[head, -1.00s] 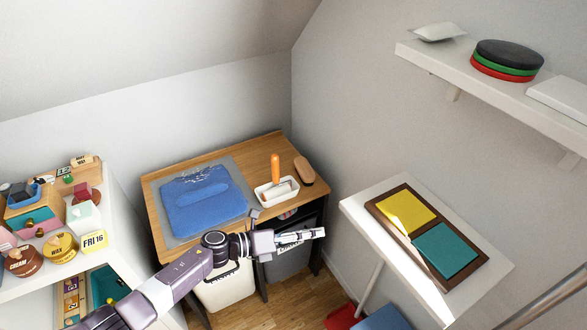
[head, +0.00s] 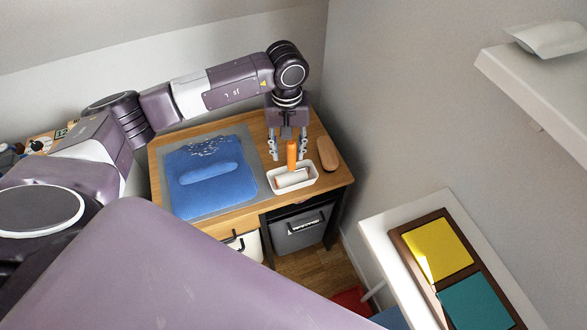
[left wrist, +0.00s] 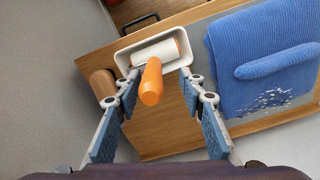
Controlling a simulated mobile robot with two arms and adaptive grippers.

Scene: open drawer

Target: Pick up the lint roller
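The lint roller has an orange handle (head: 291,157) and a white roll (head: 291,178). It rests in a white tray (head: 313,181) on the wooden desk, with the handle sticking up. My left gripper (head: 288,158) points down over the desk with its fingers apart, one on each side of the handle in the head view. In the left wrist view the roller's handle (left wrist: 152,82) lies between and ahead of the open fingers (left wrist: 163,98). I cannot see contact with it. My right gripper is not in view.
A blue knitted garment (head: 208,187) with pale lint lies on a grey mat left of the tray. A wooden brush (head: 328,153) lies right of it. A white shelf (head: 372,232) with a framed yellow and teal board stands at the right.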

